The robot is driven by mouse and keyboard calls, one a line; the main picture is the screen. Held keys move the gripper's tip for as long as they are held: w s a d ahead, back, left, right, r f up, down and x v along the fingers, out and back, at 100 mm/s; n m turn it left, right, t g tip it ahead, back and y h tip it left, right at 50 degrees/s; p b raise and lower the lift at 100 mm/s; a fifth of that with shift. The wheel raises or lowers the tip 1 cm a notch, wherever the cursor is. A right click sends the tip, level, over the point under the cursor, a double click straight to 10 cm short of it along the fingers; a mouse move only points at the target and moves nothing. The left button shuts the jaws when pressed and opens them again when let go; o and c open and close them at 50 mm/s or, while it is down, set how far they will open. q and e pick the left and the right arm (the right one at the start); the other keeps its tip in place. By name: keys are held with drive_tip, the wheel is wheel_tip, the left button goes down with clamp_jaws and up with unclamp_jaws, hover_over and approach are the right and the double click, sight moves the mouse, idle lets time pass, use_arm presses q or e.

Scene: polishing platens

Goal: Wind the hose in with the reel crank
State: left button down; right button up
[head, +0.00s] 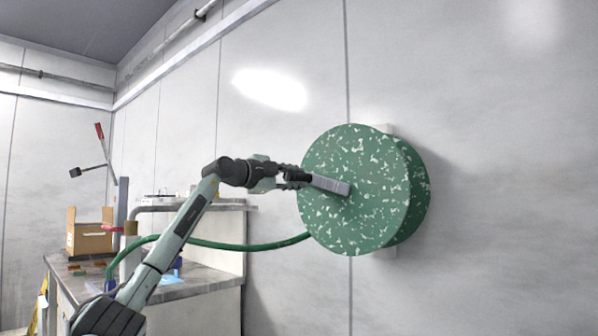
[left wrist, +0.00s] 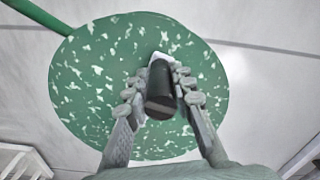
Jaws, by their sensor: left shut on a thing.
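The hose reel (head: 365,200) is a thick speckled green disc mounted on the grey wall, right of centre in the head view. It also fills the middle of the left wrist view (left wrist: 85,95). A grey crank arm (head: 330,184) lies across its face. My left gripper (head: 296,177) is at the crank's outer end, and in the left wrist view its fingers (left wrist: 160,92) are shut on the dark crank handle (left wrist: 160,95). The green hose (head: 250,246) runs from the reel's lower left, sagging toward the bench. My right gripper does not show.
A grey-topped bench (head: 195,290) stands at the lower left with a cardboard box (head: 88,236) on or behind it. A red-handled lever (head: 100,131) rises behind. The wall around the reel is bare, with free room to the right.

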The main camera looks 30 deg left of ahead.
use_arm(q)
drive_tip(key=shift+a+f+n, duration=0.15)
drive_tip(key=shift+f+n, duration=0.15)
drive_tip(key=shift+f, duration=0.15)
drive_tip(key=shift+a+f, duration=0.1)
drive_tip(key=shift+f, duration=0.55)
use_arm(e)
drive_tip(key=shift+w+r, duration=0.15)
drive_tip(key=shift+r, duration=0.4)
use_arm(q)
drive_tip(key=shift+f, duration=0.1)
drive_tip(key=c, duration=1.3)
unclamp_jaws()
drive_tip(key=shift+s, duration=0.1)
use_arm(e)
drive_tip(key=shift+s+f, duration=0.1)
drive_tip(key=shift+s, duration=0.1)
use_arm(q)
drive_tip(key=s+a, duration=0.1)
drive_tip(key=s, duration=1)
drive_tip(key=shift+s+a, duration=0.25)
drive_tip(key=shift+s, duration=0.1)
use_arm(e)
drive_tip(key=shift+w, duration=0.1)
